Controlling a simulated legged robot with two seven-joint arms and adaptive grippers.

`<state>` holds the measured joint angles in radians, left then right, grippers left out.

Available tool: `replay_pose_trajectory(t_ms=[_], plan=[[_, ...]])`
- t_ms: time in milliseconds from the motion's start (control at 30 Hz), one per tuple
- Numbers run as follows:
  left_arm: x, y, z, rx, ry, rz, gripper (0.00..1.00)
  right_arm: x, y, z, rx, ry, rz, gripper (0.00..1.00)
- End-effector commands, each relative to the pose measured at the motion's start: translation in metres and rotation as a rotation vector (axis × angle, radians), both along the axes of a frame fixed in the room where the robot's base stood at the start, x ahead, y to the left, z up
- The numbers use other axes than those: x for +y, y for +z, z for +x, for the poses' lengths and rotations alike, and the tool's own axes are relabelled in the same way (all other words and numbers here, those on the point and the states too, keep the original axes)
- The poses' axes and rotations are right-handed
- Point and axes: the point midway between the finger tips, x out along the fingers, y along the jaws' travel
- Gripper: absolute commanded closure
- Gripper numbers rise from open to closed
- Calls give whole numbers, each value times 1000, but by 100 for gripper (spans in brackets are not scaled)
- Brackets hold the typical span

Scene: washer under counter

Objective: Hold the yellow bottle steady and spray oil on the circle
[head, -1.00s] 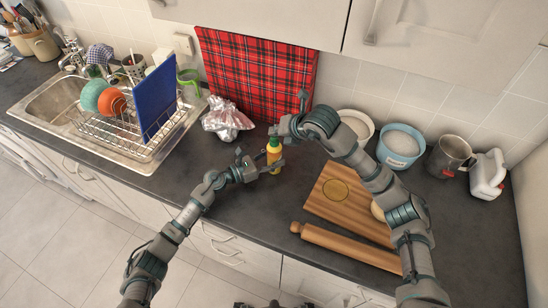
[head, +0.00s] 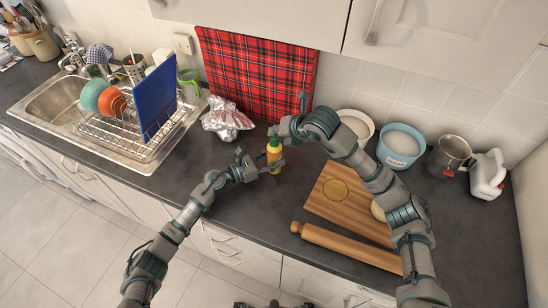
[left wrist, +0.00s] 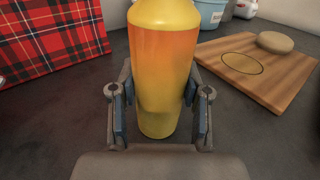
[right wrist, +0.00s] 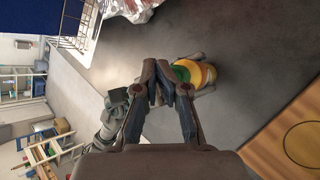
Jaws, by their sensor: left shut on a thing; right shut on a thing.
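The yellow bottle (head: 274,155) stands upright on the dark counter. It also shows large in the left wrist view (left wrist: 160,75), with an orange tint on its upper part. My left gripper (head: 272,167) is shut around its body. My right gripper (head: 275,132) is at the bottle's top, its fingers close together beside the green cap in the right wrist view (right wrist: 160,77); it is shut on the bottle's top. The circle (head: 336,190) is a thin dark outline on the wooden board (head: 326,210), right of the bottle. It shows in the left wrist view (left wrist: 241,64) too.
A rolling pin (head: 345,246) lies in front of the board, and a round dough piece (left wrist: 275,42) sits on it. Behind are a blue tub (head: 399,148), a metal jug (head: 448,156) and a white jug (head: 487,175). A plastic bag (head: 226,120) lies left of the bottle.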

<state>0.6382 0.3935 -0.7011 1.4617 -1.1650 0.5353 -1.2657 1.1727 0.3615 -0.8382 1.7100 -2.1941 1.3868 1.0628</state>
Motion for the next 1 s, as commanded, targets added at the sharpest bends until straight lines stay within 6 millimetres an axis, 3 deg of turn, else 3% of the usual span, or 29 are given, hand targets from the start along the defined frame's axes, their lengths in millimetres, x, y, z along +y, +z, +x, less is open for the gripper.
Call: replay_pose_trajectory(t_ms=[33, 167, 700, 1000], plan=[[-1, 2, 0, -1, -1, -4, 95, 0, -8, -2, 15, 2, -9, 100], [-1, 2, 0, -1, -1, -4, 95, 0, -2, -2, 13, 2, -8, 100], [0, 1, -1, -2, 1, -1, 95, 1, 58, -1, 0, 1, -1, 100], [0, 1, 0, -1, 1, 0, 95, 1, 61, -1, -1, 1, 0, 100]])
